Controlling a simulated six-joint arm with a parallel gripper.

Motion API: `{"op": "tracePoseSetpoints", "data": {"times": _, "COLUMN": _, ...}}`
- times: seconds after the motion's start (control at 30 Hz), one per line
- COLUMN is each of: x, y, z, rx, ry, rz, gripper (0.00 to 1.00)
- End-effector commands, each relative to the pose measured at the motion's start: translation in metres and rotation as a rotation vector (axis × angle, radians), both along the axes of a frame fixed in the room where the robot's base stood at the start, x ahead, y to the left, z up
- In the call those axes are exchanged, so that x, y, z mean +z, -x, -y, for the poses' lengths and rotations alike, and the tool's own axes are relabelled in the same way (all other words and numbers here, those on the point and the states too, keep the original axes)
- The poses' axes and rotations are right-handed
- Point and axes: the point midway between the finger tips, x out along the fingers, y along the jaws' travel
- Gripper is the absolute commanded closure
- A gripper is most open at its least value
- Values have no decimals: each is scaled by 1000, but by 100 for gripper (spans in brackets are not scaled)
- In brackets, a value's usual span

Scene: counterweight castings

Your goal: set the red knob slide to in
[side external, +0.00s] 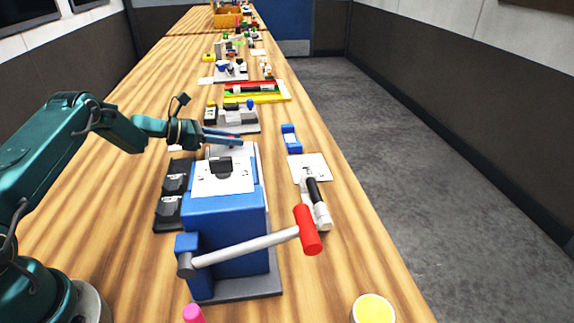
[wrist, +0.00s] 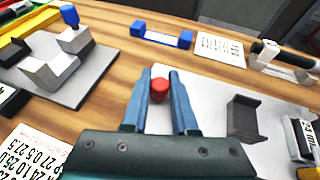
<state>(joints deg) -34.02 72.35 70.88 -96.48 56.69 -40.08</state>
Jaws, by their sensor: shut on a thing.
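The red knob (wrist: 159,90) sits between my gripper's (wrist: 160,82) two blue fingertips in the wrist view. My gripper is shut on it. The knob stands at the edge of a pale plate (wrist: 205,115). In the side view my gripper (side external: 238,138) reaches in from the left, just behind the blue machine; the knob is mostly hidden by the fingers there. The slide's travel and its in or out marks cannot be made out.
A blue machine (side external: 225,215) with a red-ended lever (side external: 308,230) stands in front. Black trays (side external: 170,190) lie at its left. A grey fixture with a blue knob (side external: 248,105) stands behind. A blue cradle (side external: 291,138) and a black-handled clamp (side external: 313,195) are at the right.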

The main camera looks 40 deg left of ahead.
Motion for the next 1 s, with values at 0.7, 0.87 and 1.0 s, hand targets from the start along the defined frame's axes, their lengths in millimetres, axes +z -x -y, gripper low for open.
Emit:
{"op": "tracePoseSetpoints", "data": {"times": 0.7, "x": 1, "y": 19, "z": 21, "rx": -3, "ry": 7, "rz": 1, "gripper": 100}}
{"op": "tracePoseSetpoints", "data": {"times": 0.87, "x": 1, "y": 31, "z": 34, "rx": -5, "ry": 7, "rz": 1, "gripper": 100}}
{"op": "tracePoseSetpoints", "data": {"times": 1.0, "x": 1, "y": 43, "z": 46, "rx": -6, "ry": 7, "rz": 1, "gripper": 100}}
